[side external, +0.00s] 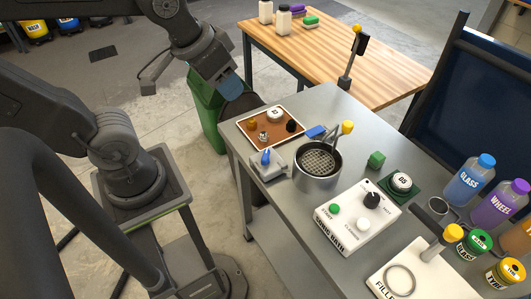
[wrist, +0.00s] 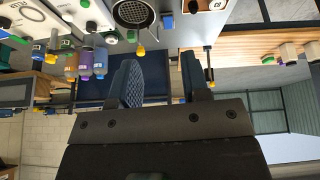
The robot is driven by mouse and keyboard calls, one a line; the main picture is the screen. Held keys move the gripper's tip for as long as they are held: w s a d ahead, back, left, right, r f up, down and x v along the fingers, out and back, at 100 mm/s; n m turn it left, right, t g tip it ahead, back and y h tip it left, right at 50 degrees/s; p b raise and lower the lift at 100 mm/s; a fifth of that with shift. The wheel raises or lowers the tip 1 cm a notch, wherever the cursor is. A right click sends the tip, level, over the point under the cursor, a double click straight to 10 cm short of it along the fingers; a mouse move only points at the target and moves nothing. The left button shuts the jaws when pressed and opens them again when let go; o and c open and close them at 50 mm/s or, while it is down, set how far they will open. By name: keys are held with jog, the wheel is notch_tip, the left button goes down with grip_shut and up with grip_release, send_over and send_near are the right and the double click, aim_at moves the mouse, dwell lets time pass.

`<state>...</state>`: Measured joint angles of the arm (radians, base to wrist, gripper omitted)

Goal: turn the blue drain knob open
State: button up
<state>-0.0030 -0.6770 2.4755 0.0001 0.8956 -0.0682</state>
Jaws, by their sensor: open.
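The blue drain knob (side external: 265,157) sits upright on a small light-grey block at the near left edge of the grey bench, beside the round metal basin (side external: 317,178) with a mesh floor. My gripper (side external: 229,86) is raised beyond the bench's left corner, well apart from the knob. In the wrist view its two blue-padded fingers (wrist: 163,82) are spread with nothing between them.
A brown tray (side external: 271,127) with small knobs lies just behind the drain knob. A blue block (side external: 316,131) and a yellow-topped post (side external: 347,128) stand near the basin. A white control box (side external: 357,215) and several bottles (side external: 470,178) are to the right. A green bin (side external: 205,110) stands left.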

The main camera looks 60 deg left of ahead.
jog(key=w+f+n+g, duration=0.3)
jog(key=w+f+n, duration=0.1)
jog(key=w+f, duration=0.1)
jog(key=n+g, duration=0.2)
jog(key=n, duration=0.2)
send_near(266, 154)
notch_tip(266, 154, down, 9)
jog(key=shift+f, duration=0.15)
jog(key=shift+c, duration=0.3)
grip_shut()
